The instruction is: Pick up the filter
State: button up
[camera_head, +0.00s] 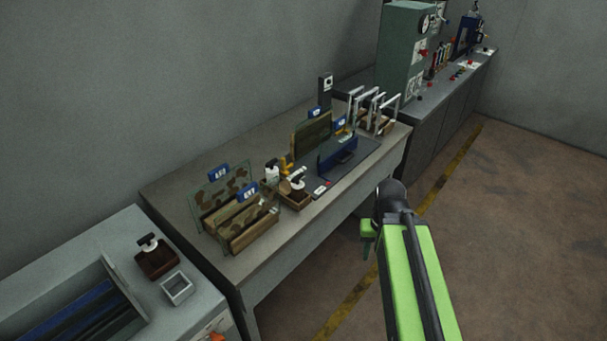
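I cannot tell for sure which object is the filter. Camouflage-patterned panels (222,192) stand upright in a wooden rack (253,236) on the grey table, with blue tags on top. A brown-framed panel (312,133) stands upright near the table's middle, behind a dark blue holder (337,154). Several white-handled frames (376,108) stand at the table's far right end. My arm, green and black, rises from the bottom right, over the floor in front of the table. A small green part at its end, probably my gripper (367,240), is apart from all these objects. Its fingers are too small to read.
The grey table (188,230) runs diagonally along the wall. A small wooden box (295,199) sits at its front edge. A cabinet (100,245) at lower left holds a brown box (157,261) and a white square tray (177,288). A green machine (402,50) stands behind. The floor at right is clear.

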aim_at(271, 169)
jog(key=z, duration=1)
jog(key=i, duration=1.85)
jog(key=u, duration=1.15)
jog(key=k, duration=0.1)
jog(key=u, duration=2.75)
jog(key=i, duration=1)
jog(key=u, duration=0.05)
